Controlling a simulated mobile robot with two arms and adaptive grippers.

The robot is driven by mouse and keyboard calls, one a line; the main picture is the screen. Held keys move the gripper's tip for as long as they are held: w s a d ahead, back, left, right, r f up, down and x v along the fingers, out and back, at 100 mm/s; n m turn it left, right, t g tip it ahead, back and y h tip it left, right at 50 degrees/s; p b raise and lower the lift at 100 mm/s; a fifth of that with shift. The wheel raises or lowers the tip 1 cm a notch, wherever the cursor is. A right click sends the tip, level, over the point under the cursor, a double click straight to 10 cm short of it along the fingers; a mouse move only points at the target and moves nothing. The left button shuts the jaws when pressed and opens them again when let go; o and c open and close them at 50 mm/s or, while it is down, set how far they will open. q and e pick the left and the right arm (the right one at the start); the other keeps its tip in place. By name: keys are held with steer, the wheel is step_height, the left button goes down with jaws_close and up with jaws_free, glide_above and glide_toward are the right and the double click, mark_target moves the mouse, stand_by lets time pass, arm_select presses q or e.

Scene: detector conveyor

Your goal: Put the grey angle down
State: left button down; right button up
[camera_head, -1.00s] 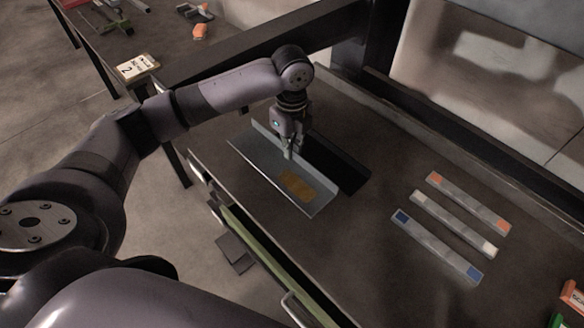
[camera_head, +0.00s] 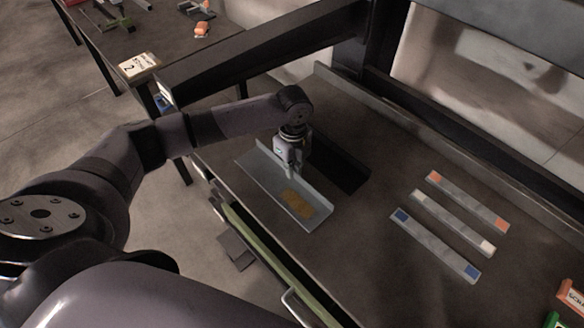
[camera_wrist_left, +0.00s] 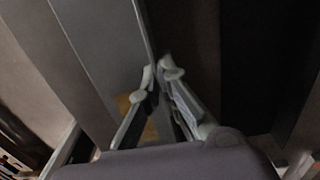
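The grey angle (camera_head: 268,187) is a long L-shaped metal profile with an orange-brown patch on its flat side. It is at the left part of the dark table (camera_head: 350,235), near the front edge. My left gripper (camera_head: 291,176) points down at its upright flange. In the left wrist view the fingertips (camera_wrist_left: 158,72) close on both sides of the flange edge of the angle (camera_wrist_left: 112,50). I cannot tell whether the angle touches the table. My right gripper is not in view.
A dark rectangular area (camera_head: 345,172) lies just behind the angle. Three flat bars with coloured ends, such as the blue-ended one (camera_head: 436,246), lie to the right. Orange and green items sit at the lower right. A black beam (camera_head: 270,60) runs behind my arm. The table's middle is clear.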

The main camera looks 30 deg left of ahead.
arm_select(q)
steer(key=c, duration=2.3)
jaws_free()
steer(key=o, duration=0.5)
step_height(320, 180, up, 12)
steer(key=b, duration=0.2)
steer(key=shift+w, duration=0.1)
